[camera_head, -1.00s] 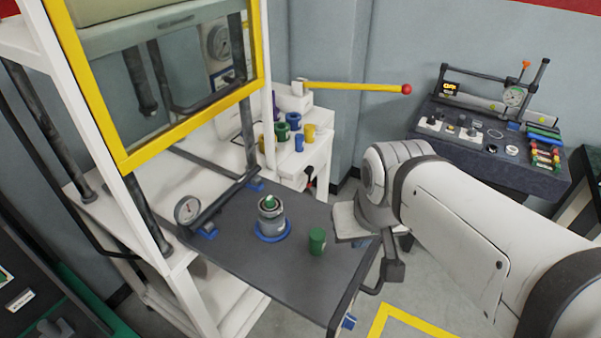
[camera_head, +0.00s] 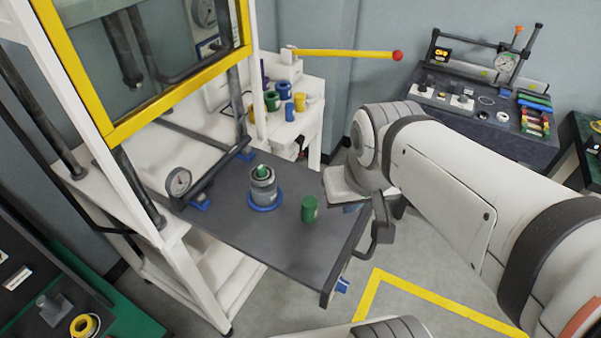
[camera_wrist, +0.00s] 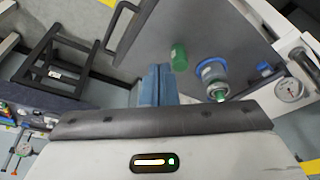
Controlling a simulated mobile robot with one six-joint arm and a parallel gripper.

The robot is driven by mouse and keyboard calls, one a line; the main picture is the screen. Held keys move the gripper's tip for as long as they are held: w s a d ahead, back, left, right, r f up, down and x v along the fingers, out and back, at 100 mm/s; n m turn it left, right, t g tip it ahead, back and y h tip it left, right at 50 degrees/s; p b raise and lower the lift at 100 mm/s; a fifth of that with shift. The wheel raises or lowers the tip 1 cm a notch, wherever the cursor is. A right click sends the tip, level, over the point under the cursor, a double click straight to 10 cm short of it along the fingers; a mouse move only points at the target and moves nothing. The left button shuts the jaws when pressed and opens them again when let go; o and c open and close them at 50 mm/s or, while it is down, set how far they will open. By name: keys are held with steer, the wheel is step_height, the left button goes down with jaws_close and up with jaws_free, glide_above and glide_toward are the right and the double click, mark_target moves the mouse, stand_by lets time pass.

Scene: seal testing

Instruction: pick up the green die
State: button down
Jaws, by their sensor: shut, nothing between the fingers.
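The green die (camera_head: 310,209) is a small green cylinder standing upright on the dark sliding plate (camera_head: 226,228), near its right side. It also shows in the wrist view (camera_wrist: 179,57), just right of the fingers. My gripper (camera_wrist: 157,77) has blue fingers closed together with nothing between them. In the head view my gripper (camera_head: 352,208) is partly hidden by my wrist and sits right of the die, apart from it. A grey metal cylinder (camera_head: 263,188) with a green top and a blue ring at its base stands left of the die.
A pressure gauge (camera_head: 179,182) stands at the plate's left, by the white press frame with its yellow-edged guard (camera_head: 172,94). A white side stand (camera_head: 304,122) holds several coloured cylinders behind the plate. A test bench (camera_head: 480,125) stands at the back right.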

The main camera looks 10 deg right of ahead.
mark_target(310, 203)
steer(key=c, duration=1.9)
jaws_free()
steer(key=shift+w+f+b, duration=0.2)
steer(key=shift+w+b, duration=0.05)
steer(key=shift+b, duration=0.05)
steer(key=o, duration=1.1)
steer(key=w+a+f+m+g+b, duration=0.1)
steer(key=w+f+b, duration=0.1)
steer(key=w+f, duration=0.1)
steer(key=w+a+f+m+g+b, duration=0.1)
steer(key=w+f+b, duration=0.2)
steer(key=w, duration=0.3)
steer(key=w+a+f+g+b, duration=0.1)
steer(key=w+a+f+b, duration=0.1)
steer(key=w+f, duration=0.2)
steer(key=shift+w+f+m, duration=0.4)
steer(key=shift+f, duration=0.3)
steer(key=shift+c, duration=0.2)
steer(key=shift+w+f, duration=0.15)
steer(key=shift+f, duration=0.05)
steer(key=shift+a+f, duration=0.1)
steer(key=shift+f, duration=3.65)
